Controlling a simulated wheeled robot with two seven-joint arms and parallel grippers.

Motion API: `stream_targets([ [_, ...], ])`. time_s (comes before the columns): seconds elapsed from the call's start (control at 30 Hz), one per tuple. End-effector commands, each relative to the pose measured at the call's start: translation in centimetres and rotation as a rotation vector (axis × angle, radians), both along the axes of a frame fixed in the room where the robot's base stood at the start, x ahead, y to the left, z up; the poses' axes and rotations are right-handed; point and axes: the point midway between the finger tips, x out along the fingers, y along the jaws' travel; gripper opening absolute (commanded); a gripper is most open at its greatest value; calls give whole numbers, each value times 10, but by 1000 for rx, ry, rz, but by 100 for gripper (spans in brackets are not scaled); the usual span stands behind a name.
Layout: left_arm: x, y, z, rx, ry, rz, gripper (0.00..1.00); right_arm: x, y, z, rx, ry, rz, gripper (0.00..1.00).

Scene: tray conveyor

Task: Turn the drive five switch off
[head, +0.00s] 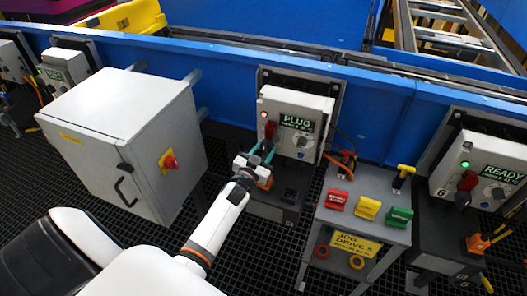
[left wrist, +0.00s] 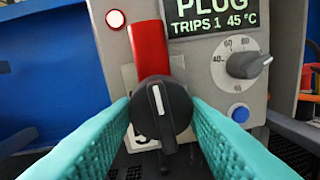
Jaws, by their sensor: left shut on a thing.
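The drive box (head: 312,103) with a "PLUG, TRIPS 1, 45 °C" display (left wrist: 212,15) hangs on the blue conveyor side, mid-view; I read no drive number on it. Its black rotary switch (left wrist: 160,110) has a white pointer line standing nearly upright. A red piece (left wrist: 148,48) rises behind the switch. My left gripper (head: 262,156) is at the box's lower left; in the left wrist view its teal fingers are shut on the switch from both sides. A lamp (left wrist: 115,18) with a red rim shows at upper left. My right gripper is not in view.
A grey cabinet (head: 105,125) with a red-and-yellow knob stands left of my arm. A cart (head: 365,225) with red, yellow and green blocks and a "JOG DRIVE 5" sign stands right. A "READY" drive box (head: 480,165) marked 6 is at far right. A dial (left wrist: 243,65) and blue button (left wrist: 240,113) sit beside the switch.

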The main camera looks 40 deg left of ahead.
Motion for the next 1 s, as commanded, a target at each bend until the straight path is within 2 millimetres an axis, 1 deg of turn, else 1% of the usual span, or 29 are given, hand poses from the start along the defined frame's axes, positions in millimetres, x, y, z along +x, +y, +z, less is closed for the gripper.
stream_targets([
  [0.27, 0, -1, 0, -182, -43, -1, 18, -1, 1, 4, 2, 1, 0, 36],
  [0.67, 1, -2, -1, -552, -133, -1, 18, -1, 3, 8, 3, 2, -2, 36],
  [1.0, 1, -4, -1, -866, -209, 0, 18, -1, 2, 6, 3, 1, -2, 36],
])
